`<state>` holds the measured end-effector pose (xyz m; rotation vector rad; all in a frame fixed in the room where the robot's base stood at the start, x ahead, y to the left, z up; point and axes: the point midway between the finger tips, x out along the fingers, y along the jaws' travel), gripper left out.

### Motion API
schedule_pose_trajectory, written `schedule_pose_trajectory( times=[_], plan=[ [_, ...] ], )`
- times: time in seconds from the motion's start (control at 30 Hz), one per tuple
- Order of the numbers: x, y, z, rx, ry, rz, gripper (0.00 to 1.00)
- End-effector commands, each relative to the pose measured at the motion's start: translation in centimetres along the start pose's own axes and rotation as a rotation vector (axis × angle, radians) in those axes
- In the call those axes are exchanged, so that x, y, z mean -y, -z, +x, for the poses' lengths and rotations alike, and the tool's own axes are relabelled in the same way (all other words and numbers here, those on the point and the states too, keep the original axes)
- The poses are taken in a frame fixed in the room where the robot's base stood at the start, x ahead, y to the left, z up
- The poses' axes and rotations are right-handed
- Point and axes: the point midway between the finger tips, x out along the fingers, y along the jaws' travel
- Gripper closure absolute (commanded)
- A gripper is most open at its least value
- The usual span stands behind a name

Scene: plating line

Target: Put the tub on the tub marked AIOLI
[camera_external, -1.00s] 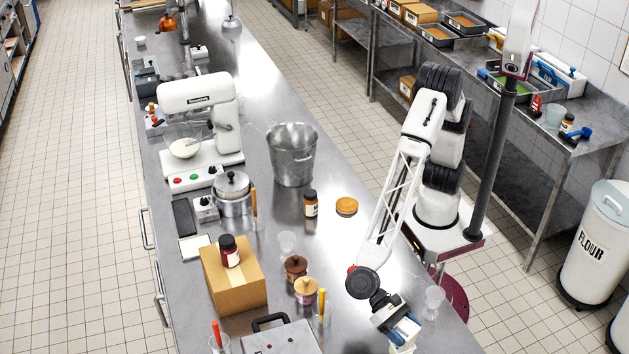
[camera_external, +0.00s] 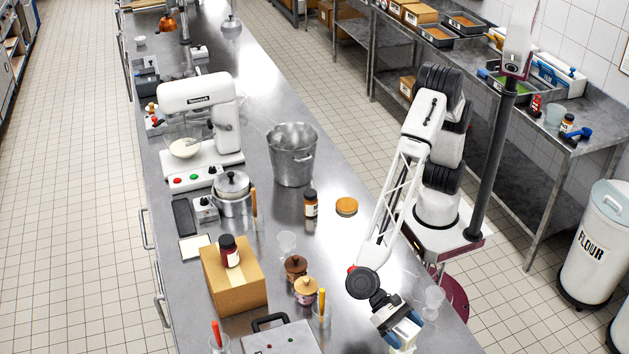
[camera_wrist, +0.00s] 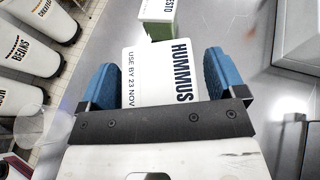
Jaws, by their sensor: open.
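A white tub marked HUMMUS (camera_wrist: 158,70), also reading USE BY 23 NOV, lies between the two blue fingers of my gripper (camera_wrist: 160,78) in the wrist view. The fingers stand open on either side of it; I cannot tell whether either touches it. A second tub, with a white top, a green side and lettering that ends in ESTO (camera_wrist: 158,18), stands just beyond it. In the external view my gripper (camera_external: 398,328) is low at the near right end of the steel counter, and largely hides the tub. I see no AIOLI marking in either view.
A clear cup (camera_external: 433,298) stands right of my gripper. A yellow-handled tool in a glass (camera_external: 321,312), lidded jars (camera_external: 305,290) and a cardboard box (camera_external: 235,280) stand to the left. The counter behind my gripper, around the orange disc (camera_external: 346,206), has free room.

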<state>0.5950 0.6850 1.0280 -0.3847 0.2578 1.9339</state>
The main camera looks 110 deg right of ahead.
Motion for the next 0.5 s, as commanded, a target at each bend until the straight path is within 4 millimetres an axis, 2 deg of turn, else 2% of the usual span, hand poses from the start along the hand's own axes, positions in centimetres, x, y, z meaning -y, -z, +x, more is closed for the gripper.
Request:
schedule_pose_trajectory(
  times=[0.27, 0.5],
  plan=[
    [0.0, -0.1, -2.3, 0.001, 0.001, -0.001, 0.11],
    [0.1, -0.1, -5.9, 0.000, 0.002, 0.000, 0.11]
  ],
)
